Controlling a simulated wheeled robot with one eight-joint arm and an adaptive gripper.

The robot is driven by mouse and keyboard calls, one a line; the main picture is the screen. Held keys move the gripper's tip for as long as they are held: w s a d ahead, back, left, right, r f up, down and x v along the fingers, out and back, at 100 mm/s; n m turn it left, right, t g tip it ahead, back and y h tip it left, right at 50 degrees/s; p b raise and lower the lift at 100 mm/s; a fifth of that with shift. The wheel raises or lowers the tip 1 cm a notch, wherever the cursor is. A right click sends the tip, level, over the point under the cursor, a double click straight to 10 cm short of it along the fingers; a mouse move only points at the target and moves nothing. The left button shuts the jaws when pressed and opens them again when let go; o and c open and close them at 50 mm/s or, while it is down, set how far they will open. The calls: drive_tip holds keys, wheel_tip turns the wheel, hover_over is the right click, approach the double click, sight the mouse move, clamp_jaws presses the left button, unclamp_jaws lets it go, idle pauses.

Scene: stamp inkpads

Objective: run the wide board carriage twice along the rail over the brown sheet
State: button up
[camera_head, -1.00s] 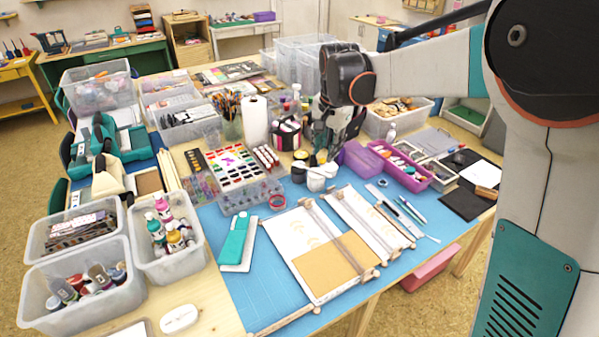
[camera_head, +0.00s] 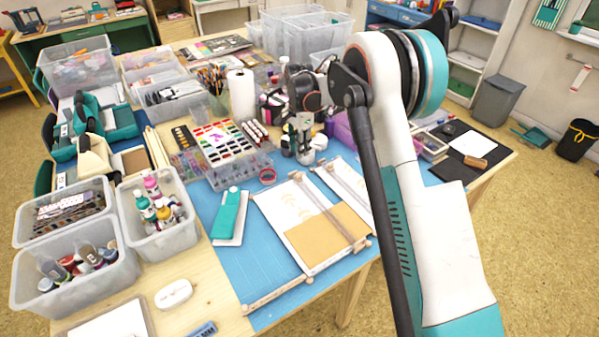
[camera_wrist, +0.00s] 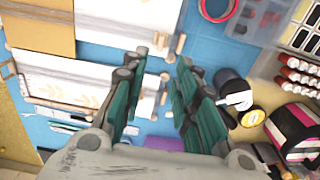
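The wide board (camera_head: 283,208) is white and lies on the blue mat, with the brown sheet (camera_head: 318,240) on its near part. A pale bar with round wooden ends, seemingly the carriage (camera_head: 328,209), crosses the board lengthwise over the sheet. In the wrist view the brown sheet (camera_wrist: 38,25) is at upper left, with the bar (camera_wrist: 75,35) across it. My gripper (camera_wrist: 160,65) is open and empty. Small wooden pegs (camera_wrist: 162,42) appear near its fingertips; I cannot tell their depth. In the head view my gripper (camera_head: 303,135) is beyond the board's far end.
A narrower board (camera_head: 345,185) with a similar bar lies to the right, partly behind my arm. Dark and white jars (camera_wrist: 235,92) stand close right of my fingers. A paint box (camera_head: 240,170), red ring (camera_head: 267,176) and teal-white item (camera_head: 231,215) lie left.

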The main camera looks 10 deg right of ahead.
sight(299, 176)
wheel_tip(299, 176, down, 11)
drive_tip(key=b, duration=0.3)
clamp_jaws()
